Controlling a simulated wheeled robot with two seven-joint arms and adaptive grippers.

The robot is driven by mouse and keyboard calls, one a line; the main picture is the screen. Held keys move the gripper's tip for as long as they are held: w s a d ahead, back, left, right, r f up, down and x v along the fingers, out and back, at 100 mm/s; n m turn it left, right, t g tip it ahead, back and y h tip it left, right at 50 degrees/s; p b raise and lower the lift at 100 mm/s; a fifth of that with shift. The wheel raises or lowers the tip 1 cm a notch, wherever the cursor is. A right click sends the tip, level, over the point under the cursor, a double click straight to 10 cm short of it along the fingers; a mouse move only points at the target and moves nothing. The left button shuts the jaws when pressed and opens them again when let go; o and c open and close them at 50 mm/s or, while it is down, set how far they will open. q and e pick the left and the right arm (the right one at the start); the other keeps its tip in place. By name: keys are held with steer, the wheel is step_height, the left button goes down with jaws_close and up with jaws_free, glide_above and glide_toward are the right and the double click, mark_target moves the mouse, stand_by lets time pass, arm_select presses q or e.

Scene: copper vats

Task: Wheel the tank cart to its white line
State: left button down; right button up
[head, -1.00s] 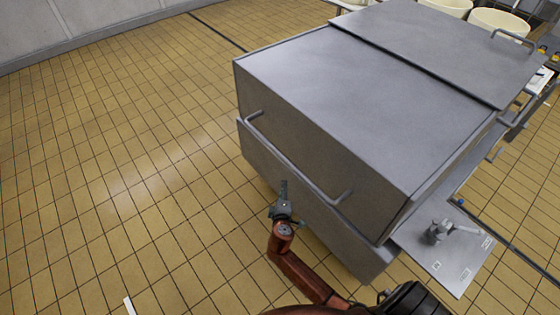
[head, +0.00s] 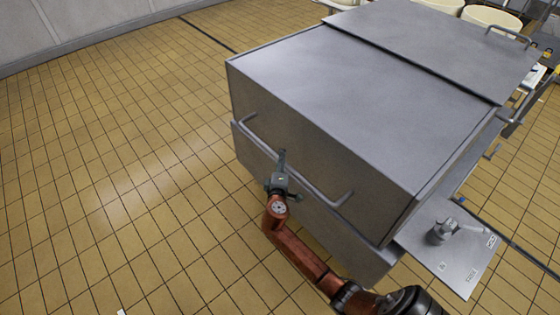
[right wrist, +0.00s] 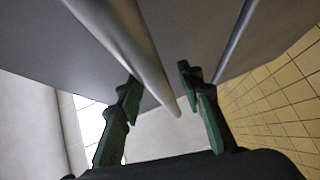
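The tank cart (head: 340,115) is a big grey metal box with a flat lid, right of the middle in the head view. Its long bar handle (head: 313,189) runs along the near side. My right gripper (head: 281,162) is at the middle of this handle. In the right wrist view, its two green fingers (right wrist: 160,88) are apart, with a grey bar (right wrist: 147,62) running between them. I cannot tell whether either finger touches it. A small white mark (head: 121,312), perhaps an end of the white line, shows at the bottom left edge. My left gripper is out of view.
The tiled floor (head: 110,180) left of the cart is clear up to the grey wall (head: 70,20). A metal plate with a fitting (head: 440,232) juts out at the cart's right. Cream tubs (head: 490,16) stand behind it.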

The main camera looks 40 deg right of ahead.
jaws_close()
stand_by(0.4)
